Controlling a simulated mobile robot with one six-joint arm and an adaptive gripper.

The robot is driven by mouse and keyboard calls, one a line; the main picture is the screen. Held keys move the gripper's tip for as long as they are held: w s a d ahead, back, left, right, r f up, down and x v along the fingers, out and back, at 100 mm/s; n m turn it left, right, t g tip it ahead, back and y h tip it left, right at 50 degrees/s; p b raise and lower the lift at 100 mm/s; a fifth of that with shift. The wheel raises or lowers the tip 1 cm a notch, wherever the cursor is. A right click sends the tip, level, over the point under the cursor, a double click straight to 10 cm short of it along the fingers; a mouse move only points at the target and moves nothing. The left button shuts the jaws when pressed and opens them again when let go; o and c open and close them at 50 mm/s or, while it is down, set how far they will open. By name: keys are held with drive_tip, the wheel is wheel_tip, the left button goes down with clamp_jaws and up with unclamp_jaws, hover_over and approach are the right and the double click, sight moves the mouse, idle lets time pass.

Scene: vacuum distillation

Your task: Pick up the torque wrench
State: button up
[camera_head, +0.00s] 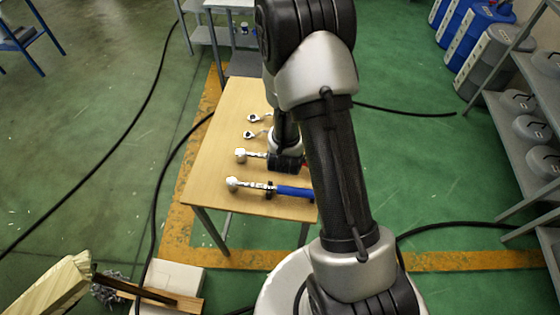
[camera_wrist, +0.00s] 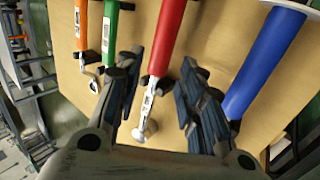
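Several wrenches with coloured handles lie side by side on the wooden table. The one with a red handle (camera_wrist: 168,38) has a silver shaft and a round head, and it also shows in the head view (camera_head: 241,154), partly covered by my gripper. My gripper (camera_wrist: 160,62) is open, with one dark finger on each side of the red wrench and no visible grip on it. In the head view my gripper (camera_head: 286,162) is low over the table. A wrench with a blue handle (camera_wrist: 265,62) lies to the right in the wrist view and nearest in the head view (camera_head: 293,191).
Wrenches with a green handle (camera_wrist: 110,40) and an orange handle (camera_wrist: 81,22) lie left of my gripper. The wooden table (camera_head: 212,150) is bare along its left side. Grey shelves (camera_head: 505,120) stand at the right, and black cables cross the floor.

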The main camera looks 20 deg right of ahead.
drive_tip(key=b+x, duration=0.1)
drive_tip(key=x, duration=0.3)
drive_tip(key=shift+a, duration=0.1)
drive_tip(key=shift+w+a+b+x, duration=0.15)
drive_tip(key=shift+b+x, duration=0.25)
drive_tip(key=shift+x, duration=0.4)
drive_tip(key=shift+a+b+x, duration=0.15)
drive_tip(key=shift+b+x, duration=0.2)
drive_tip(key=shift+x, duration=0.45)
drive_tip(key=shift+w+a+b+x, duration=0.15)
drive_tip(key=shift+b+x, duration=0.25)
drive_tip(key=shift+x, duration=0.4)
drive_tip(key=shift+s, duration=0.1)
clamp_jaws()
